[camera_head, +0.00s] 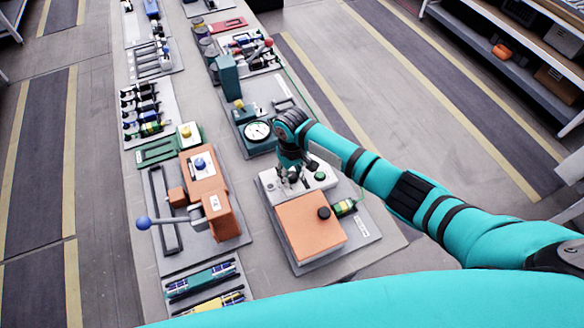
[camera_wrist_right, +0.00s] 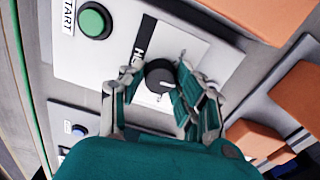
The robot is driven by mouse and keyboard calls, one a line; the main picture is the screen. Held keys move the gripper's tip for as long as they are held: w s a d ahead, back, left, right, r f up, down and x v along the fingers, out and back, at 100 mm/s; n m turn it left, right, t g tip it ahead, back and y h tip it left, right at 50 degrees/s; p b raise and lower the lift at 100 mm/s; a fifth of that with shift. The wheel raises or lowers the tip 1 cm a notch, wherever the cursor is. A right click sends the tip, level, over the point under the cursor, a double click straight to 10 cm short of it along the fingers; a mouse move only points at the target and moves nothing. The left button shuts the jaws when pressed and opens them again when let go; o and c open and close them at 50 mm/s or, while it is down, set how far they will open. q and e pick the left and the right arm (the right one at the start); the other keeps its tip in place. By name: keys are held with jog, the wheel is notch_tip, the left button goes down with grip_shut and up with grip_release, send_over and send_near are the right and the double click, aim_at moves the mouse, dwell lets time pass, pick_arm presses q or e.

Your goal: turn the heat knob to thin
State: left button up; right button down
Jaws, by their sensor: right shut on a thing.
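The heat knob (camera_wrist_right: 160,76) is a dark round knob with a white pointer line, on a pale panel. In the right wrist view a black label strip (camera_wrist_right: 144,38) with partly hidden lettering lies just beyond it. My right gripper (camera_wrist_right: 158,80) has one finger on each side of the knob and is shut on it. In the head view the right gripper (camera_head: 291,178) is down at the light panel (camera_head: 268,183) behind the orange box, and hides the knob. The setting marks cannot be read. My left gripper is not in view.
A green START button (camera_wrist_right: 94,20) sits beside the knob; it also shows in the head view (camera_head: 320,176). The orange box (camera_head: 310,226) is in front of the panel. A dial gauge (camera_head: 257,131) stands behind. An orange press with a blue-ball lever (camera_head: 143,223) is left.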

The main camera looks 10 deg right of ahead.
aim_at(292, 175)
jog(key=shift+m+p, duration=0.35)
jog(key=shift+m, duration=0.15)
jog(key=shift+w, duration=0.1)
jog(key=c, duration=0.9)
grip_release()
jog(key=shift+c, duration=0.2)
notch_tip(292, 175, up, 12)
